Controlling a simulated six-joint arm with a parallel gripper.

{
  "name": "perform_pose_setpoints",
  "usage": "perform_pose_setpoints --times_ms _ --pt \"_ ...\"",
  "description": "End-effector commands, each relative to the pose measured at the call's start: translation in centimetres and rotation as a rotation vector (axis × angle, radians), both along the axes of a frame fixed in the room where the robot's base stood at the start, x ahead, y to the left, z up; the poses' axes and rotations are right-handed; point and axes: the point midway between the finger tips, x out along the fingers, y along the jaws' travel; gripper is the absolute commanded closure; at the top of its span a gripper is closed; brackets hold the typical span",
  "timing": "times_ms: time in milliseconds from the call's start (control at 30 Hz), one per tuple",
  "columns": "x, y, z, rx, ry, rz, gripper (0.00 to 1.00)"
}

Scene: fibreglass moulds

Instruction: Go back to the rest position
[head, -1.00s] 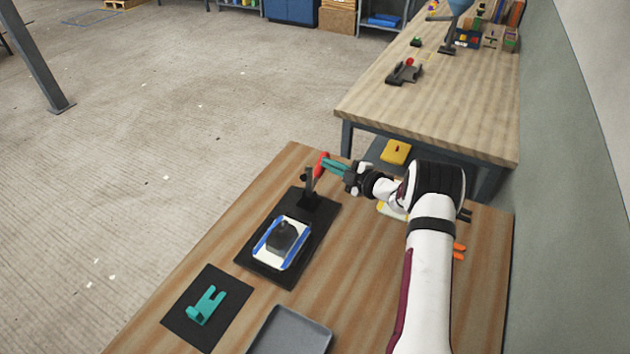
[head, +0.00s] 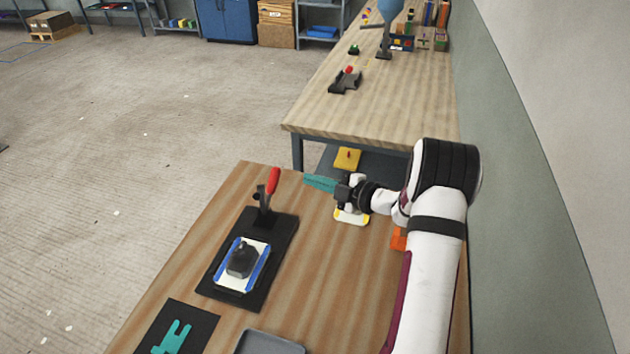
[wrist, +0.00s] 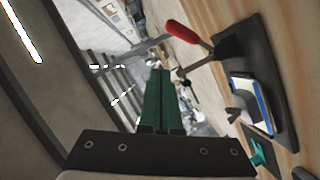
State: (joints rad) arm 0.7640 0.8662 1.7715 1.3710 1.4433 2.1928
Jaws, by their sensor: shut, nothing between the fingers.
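My gripper (head: 308,182) is shut and empty, its teal fingers pointing left above the far part of the near wooden table (head: 315,290). In the wrist view the two fingers (wrist: 160,75) lie together with nothing between them. To the left of the gripper, and apart from it, a toggle clamp with a red handle (head: 273,182) stands on a black base plate (head: 280,245). The handle tilts upward. It also shows in the wrist view (wrist: 182,32). On the plate lies a white and blue piece (head: 259,272) with a dark block (head: 242,260) on top.
A teal forked part (head: 173,338) lies on a black mat (head: 200,322) at front left. A grey tray (head: 268,343) is at the front edge of view. A white and yellow item (head: 351,216) and an orange item (head: 398,239) lie near my arm. A second table (head: 390,110) stands behind.

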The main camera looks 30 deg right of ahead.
Motion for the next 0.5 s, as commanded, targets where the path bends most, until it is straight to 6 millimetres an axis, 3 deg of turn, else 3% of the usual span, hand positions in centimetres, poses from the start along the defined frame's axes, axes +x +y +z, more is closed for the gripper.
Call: perform_pose_setpoints --times_ms 167,267,367,400,467,500 --pt "-0.7 -0.3 0.3 0.000 0.000 0.002 1.00" --pt "-0.8 1.4 1.2 -0.072 -0.023 0.067 1.00" --pt "-2.3 7.9 4.2 -0.353 -0.132 0.326 1.00" --pt "-3.9 11.5 5.6 -0.515 -0.213 0.485 1.00" --pt "-7.4 16.9 7.4 -0.774 -0.378 0.755 1.00" --pt "-10.4 20.0 8.2 -0.944 -0.516 0.945 1.00"
